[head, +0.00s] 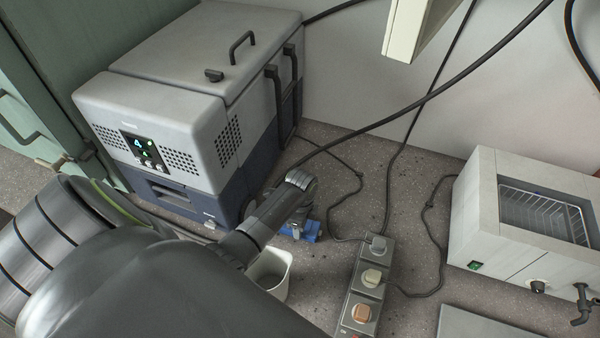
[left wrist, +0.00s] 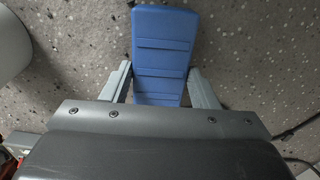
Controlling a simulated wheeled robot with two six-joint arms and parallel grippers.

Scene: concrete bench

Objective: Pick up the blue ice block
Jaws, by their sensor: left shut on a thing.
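The blue ice block (left wrist: 163,50) is a flat blue slab with shallow grooves, seen in the left wrist view between the two fingers. My left gripper (left wrist: 163,88) is shut on it, one finger on each side. In the head view the ice block (head: 308,232) shows only in part, below my left gripper (head: 303,222), whose arm hides the rest. I cannot tell whether the block touches the bench. My right gripper is not in view.
A grey and blue portable cooler (head: 150,110) with its lid closed stands at the left. A white bin (head: 275,268) is close to my left wrist. A power strip (head: 366,285) with cables and a small white oven (head: 490,220) are to the right.

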